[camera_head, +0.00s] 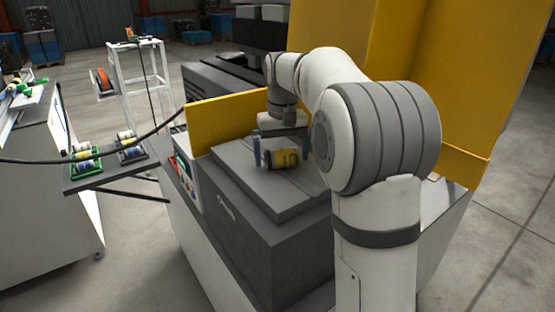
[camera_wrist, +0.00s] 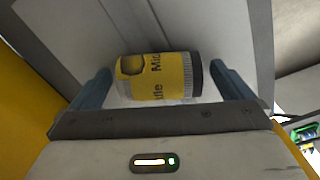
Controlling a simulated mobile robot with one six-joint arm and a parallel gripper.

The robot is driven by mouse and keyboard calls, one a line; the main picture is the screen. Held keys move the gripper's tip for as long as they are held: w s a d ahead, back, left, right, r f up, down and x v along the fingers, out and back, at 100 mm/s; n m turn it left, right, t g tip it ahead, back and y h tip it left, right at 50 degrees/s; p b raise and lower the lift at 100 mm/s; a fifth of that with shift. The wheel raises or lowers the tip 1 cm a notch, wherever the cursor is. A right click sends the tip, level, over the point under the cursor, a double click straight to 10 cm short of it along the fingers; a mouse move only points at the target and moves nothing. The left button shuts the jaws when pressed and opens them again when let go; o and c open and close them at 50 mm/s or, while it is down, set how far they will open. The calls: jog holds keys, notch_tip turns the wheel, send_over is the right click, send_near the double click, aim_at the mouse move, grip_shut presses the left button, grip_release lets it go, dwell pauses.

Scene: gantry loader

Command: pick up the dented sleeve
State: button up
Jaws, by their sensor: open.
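A yellow sleeve with a dark band at one end (camera_head: 283,158) lies on its side on the grey top of the machine. My gripper (camera_head: 281,161) is open above the machine top, with one blue-grey finger near each end of the sleeve. In the wrist view my gripper (camera_wrist: 159,69) shows a small gap between each finger and the sleeve, which lies lengthwise between them.
A yellow guard panel (camera_head: 228,118) stands behind the machine top (camera_head: 262,190), and a taller yellow panel (camera_head: 440,70) stands to the right. At left, a dark shelf (camera_head: 100,176) holds a green tray (camera_head: 87,167) and a dark tray (camera_head: 131,156) with cans. A black cable crosses there.

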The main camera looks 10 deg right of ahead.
jog(key=shift+c, duration=0.2)
jog(key=c, duration=1.3)
